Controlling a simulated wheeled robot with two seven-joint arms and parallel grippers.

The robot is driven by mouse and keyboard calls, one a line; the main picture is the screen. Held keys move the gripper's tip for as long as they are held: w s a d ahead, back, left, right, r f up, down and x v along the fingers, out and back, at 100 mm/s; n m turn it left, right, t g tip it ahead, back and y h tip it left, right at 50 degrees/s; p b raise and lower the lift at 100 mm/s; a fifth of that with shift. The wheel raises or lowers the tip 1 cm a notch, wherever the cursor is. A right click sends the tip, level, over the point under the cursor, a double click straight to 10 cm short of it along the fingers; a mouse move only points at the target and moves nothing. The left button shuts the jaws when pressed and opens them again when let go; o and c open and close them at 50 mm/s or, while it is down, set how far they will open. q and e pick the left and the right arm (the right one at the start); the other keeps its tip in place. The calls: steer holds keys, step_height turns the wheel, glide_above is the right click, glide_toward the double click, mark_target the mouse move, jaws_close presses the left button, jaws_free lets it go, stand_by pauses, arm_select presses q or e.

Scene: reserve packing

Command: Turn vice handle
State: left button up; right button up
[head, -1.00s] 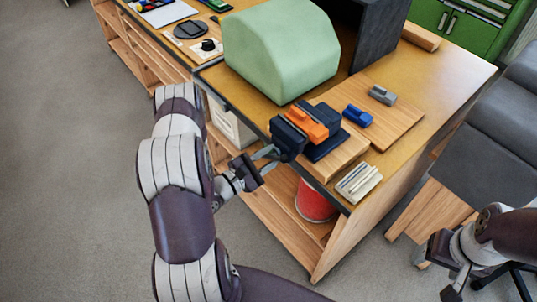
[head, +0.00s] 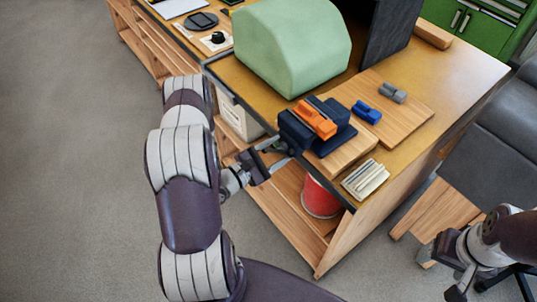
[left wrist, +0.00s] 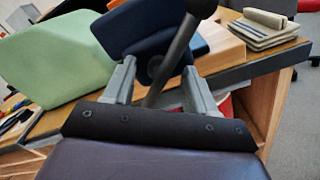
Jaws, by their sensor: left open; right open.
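The dark blue vice (head: 335,138) stands on a wooden board at the bench's front edge, with an orange block (head: 316,118) in its jaws. My left gripper (head: 277,154) is open just in front of the vice, off the bench edge. In the left wrist view the dark vice handle (left wrist: 174,52) runs slantwise between the two open fingers (left wrist: 159,70), with the vice body (left wrist: 148,28) behind it. I cannot tell whether a finger touches the handle. My right gripper (head: 448,272) is open and empty at the lower right, away from the bench.
A light stack (head: 365,179) sits at the bench corner. A green rounded case (head: 290,45) stands behind. A red bucket (head: 320,198) is on the shelf below.

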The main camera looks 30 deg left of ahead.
arm_select(q)
steer(key=b+v, duration=0.2)
steer(key=v, duration=1)
steer(key=shift+b, duration=0.35)
steer(key=shift+s+a, duration=0.1)
steer(key=shift+s, duration=0.05)
